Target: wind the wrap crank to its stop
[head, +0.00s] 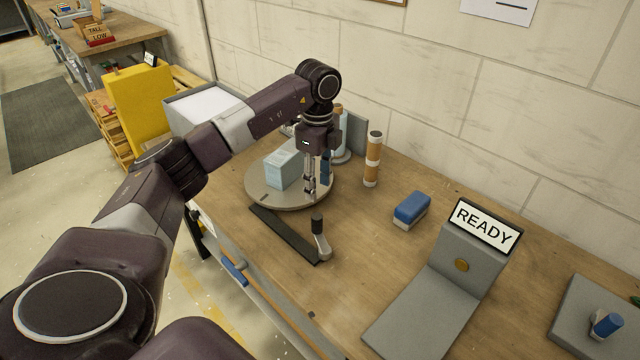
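The wrap crank (322,244) is a short grey arm with an upright black knob, at the near right end of a dark bar (283,234) on the workbench. Behind the bar is a round grey turntable (262,193) carrying a pale blue box (283,168). My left gripper (310,190) points down over the right part of the turntable, beside the box. It appears behind and above the crank knob, apart from it. Its fingers look close together and nothing shows between them, but their opening is unclear from this angle. My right gripper is out of view.
A brown-and-white cylinder (373,160) and a blue-topped block (411,209) stand right of the turntable. A grey stand with a READY sign (484,227) is further right. A grey pad (575,318) holds a blue item. Bare bench lies right of the crank.

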